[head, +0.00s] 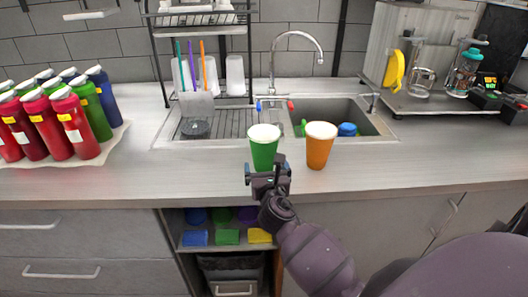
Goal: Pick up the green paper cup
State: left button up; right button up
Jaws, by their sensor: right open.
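The green paper cup (263,150) stands upright on the counter in front of the sink, with a white top. An orange cup (319,150), also with a white top, stands just to its right. My right gripper (267,170) is at the counter's front edge, directly in front of the green cup, and overlaps its lower part in the picture. The jaws are open. I cannot tell whether the fingers touch the cup. My left gripper is not in view.
Several red, green and blue bottles (66,125) stand on a mat at the left. Behind the cups are the sink (385,128), its faucet (300,37) and a dish rack (158,60). Open shelves (185,243) sit below. The counter right of the orange cup (420,160) is clear.

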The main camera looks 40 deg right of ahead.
aim_at(266, 161)
jog(key=shift+x, duration=2.65)
jog(key=shift+d+r, duration=0.15)
jog(key=shift+s, duration=0.1)
jog(key=shift+c, duration=0.2)
jog(key=c, duration=0.8)
